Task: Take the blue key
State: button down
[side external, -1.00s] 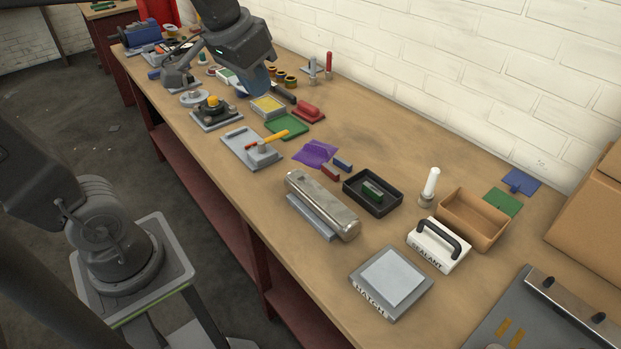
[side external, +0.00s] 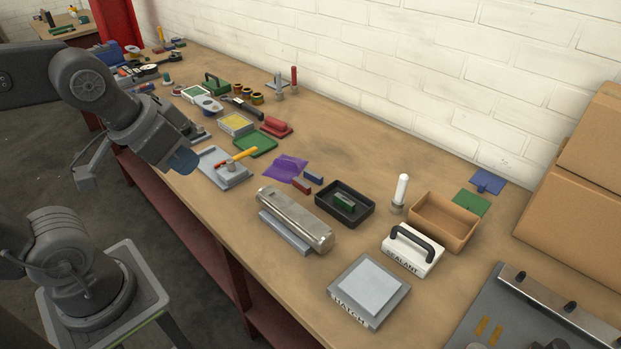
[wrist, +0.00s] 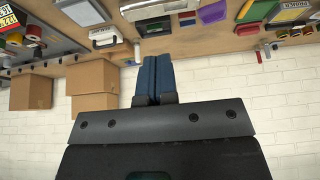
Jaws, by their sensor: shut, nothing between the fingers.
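The blue key appears to be the small blue block (side external: 314,177) lying on the bench beside a small red block (side external: 301,185), just right of a purple cloth-like piece (side external: 285,168). A small blue and red patch near the top of the wrist view, beside the purple piece, seems to be the same pair. My gripper (side external: 183,162) is over the bench's front edge, left of the blue block and well apart from it. In the wrist view its blue fingers (wrist: 152,62) are together and empty.
A black tray (side external: 325,206) holding a green block stands right of the blue block. A metal cylinder (side external: 294,218) lies in front. A grey plate with an orange-handled tool (side external: 237,158) is near my gripper. Cardboard boxes (side external: 575,190) stand at the right. Bare bench lies behind the blue block.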

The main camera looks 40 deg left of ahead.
jog(key=c, duration=1.8)
grip_release()
jog(key=o, duration=0.8)
jog(key=w+a+r+m+g, duration=0.1)
jog(key=w+r+m+g, duration=0.2)
jog(key=w, duration=0.7)
jog(key=m+g, duration=0.3)
jog(key=m, duration=1.1)
send_over(313, 174)
jog(key=f, duration=2.4)
jog(key=shift+w+d+f, duration=0.15)
jog(key=shift+w+f, duration=0.15)
jog(key=shift+f, duration=0.1)
jog(key=shift+s+f, duration=0.15)
jog(key=shift+f, duration=1.3)
jog(key=shift+s+f, duration=0.1)
jog(key=shift+f, duration=1.3)
